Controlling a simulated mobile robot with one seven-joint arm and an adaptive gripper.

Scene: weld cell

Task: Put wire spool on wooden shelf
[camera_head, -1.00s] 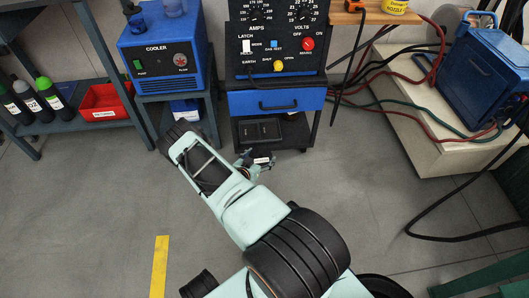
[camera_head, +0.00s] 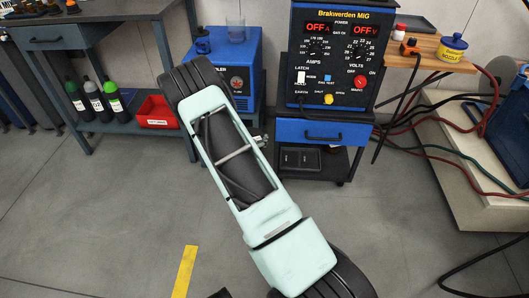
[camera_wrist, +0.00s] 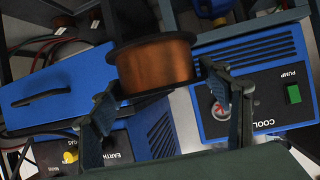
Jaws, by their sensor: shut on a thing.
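The wire spool (camera_wrist: 155,66), copper-coloured wire between black flanges, sits between the fingers of my gripper (camera_wrist: 162,97) in the wrist view. The gripper is shut on it and holds it in the air in front of the welder and the cooler. In the head view my own arm hides the spool and most of the gripper. The wooden shelf (camera_head: 442,55) sticks out to the right of the welder.
The Brakwerden MIG welder (camera_head: 331,58) stands on a cart with a blue drawer. The blue cooler (camera_head: 246,75) is to its left, with a clear cup on top. Cables (camera_head: 430,150) hang below the shelf.

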